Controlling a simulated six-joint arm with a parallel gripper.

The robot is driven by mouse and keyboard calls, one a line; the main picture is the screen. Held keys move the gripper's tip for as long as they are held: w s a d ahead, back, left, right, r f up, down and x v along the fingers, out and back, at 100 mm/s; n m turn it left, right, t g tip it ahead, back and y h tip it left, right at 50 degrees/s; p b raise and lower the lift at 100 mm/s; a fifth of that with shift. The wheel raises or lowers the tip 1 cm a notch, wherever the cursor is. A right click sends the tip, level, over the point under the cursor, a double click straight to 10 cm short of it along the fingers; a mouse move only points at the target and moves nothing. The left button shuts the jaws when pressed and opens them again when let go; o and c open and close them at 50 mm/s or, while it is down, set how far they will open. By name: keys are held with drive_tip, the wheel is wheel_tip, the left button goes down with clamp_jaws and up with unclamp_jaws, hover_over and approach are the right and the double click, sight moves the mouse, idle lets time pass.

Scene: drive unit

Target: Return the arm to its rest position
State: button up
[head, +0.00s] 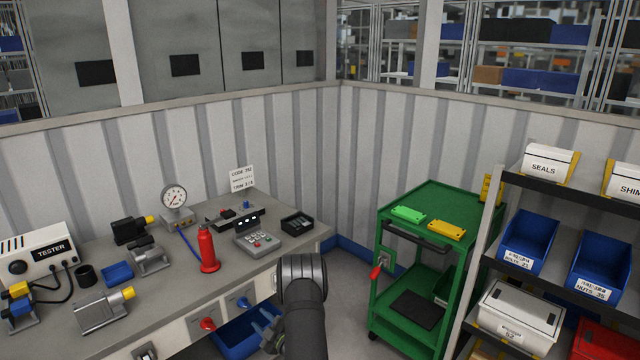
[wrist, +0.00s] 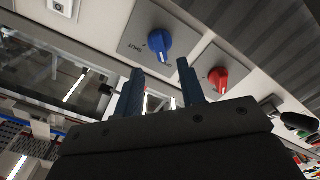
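My arm (head: 303,305) rises from the bottom middle of the head view, beside the front right corner of the workbench. My gripper (head: 264,325) points left, in front of the bench's front panel and above a blue bin. In the wrist view my gripper (wrist: 158,82) shows two dark blue fingers standing apart with nothing held between them. Beyond the fingertips are a blue knob (wrist: 158,43) and a red knob (wrist: 218,78) on the panel. The fingers appear apart from both knobs.
The workbench (head: 190,290) carries a tester (head: 40,255), a red bottle (head: 207,250), a gauge (head: 174,198) and a keypad box (head: 258,242). A green cart (head: 440,262) and a bin shelf (head: 500,260) stand to the right. Floor shows between bench and cart.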

sight(248, 307)
drive_tip(key=x, duration=0.7)
drive_tip(key=shift+w+a, duration=0.2)
drive_tip(key=v, duration=1.8)
drive_tip(key=x, duration=1.7)
drive_tip(key=shift+w+a, duration=0.15)
drive_tip(key=shift+a, duration=0.05)
drive_tip(key=shift+w+a, duration=0.2)
drive_tip(key=m, duration=0.5)
drive_tip(key=shift+m, duration=2.3)
drive_tip(key=shift+s, duration=0.1)
drive_tip(key=shift+f, duration=0.1)
